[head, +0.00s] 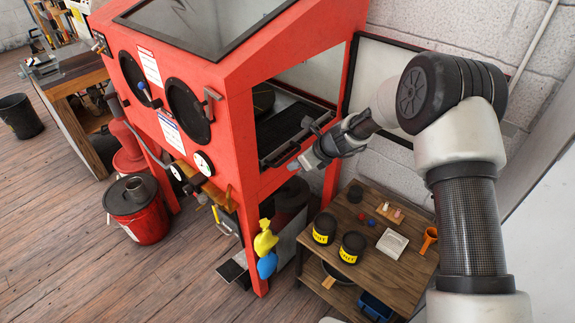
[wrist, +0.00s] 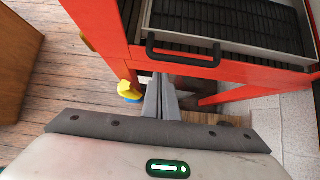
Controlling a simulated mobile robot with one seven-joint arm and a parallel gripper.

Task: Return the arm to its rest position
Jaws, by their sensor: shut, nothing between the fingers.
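My arm (head: 470,215) reaches up from the lower right in the head view and bends over toward the red blast cabinet (head: 240,130). My gripper (head: 297,165) is in front of the cabinet's open side, near its lower edge. In the wrist view the two fingers of my gripper (wrist: 162,98) are together, with nothing between them.
A red bucket (head: 138,215) stands left. The wooden floor at left is largely clear.

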